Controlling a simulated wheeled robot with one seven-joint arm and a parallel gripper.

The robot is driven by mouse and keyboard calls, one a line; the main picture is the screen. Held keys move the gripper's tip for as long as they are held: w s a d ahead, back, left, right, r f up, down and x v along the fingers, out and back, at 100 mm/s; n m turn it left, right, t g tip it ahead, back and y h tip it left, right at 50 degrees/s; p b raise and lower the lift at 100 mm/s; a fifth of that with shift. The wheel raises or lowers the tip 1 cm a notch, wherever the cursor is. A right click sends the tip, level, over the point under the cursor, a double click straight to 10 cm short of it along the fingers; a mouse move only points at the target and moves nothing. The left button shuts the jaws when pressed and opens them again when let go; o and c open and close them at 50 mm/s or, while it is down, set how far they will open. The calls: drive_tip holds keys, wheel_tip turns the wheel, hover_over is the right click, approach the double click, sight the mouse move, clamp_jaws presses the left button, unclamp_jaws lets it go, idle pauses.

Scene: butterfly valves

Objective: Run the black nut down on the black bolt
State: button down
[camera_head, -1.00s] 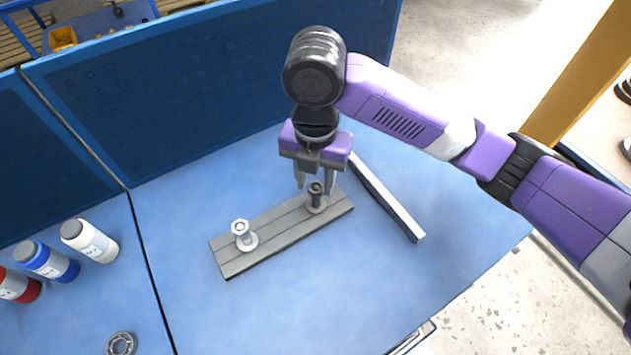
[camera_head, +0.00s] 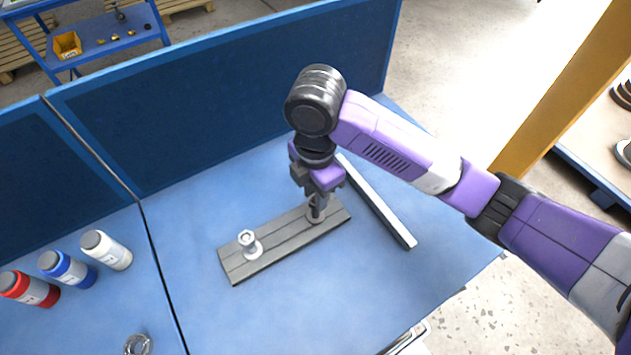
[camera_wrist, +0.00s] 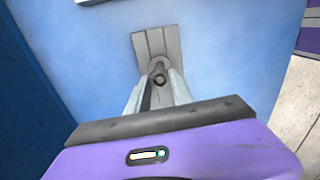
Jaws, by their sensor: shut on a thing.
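A grey grooved plate (camera_head: 283,242) lies on the blue table and carries two upright bolts. The black bolt (camera_wrist: 159,79) stands at its right end in the head view, with a round dark collar (camera_head: 316,217) at its foot. My gripper (camera_head: 317,203) points down over this bolt, turned at an angle. Its two fingers are shut on the black nut at the bolt, one on either side in the wrist view. The fingers largely hide the nut and its exact height on the thread. A silver bolt (camera_head: 249,243) with a light nut stands free at the plate's left end.
A pale bar (camera_head: 378,203) lies on the table to the right of the plate. Red, blue and white bottles (camera_head: 67,268) stand at the left, with a metal ring (camera_head: 138,345) below. A blue partition (camera_head: 220,110) rises behind. The table front is clear.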

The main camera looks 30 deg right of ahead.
drive_tip(key=m+p, duration=0.2)
drive_tip(key=m, duration=0.1)
drive_tip(key=shift+a+r, duration=0.1)
drive_tip(key=shift+r, duration=0.25)
drive_tip(key=c, duration=1.5)
unclamp_jaws()
drive_tip(key=shift+f+m+p, duration=0.25)
drive_tip(key=shift+m+p, duration=0.05)
drive_tip(key=shift+m, duration=0.5)
drive_tip(key=o, duration=0.4)
drive_tip(key=shift+f, duration=0.15)
drive_tip(key=shift+o, duration=0.2)
drive_tip(key=shift+r, duration=3.95)
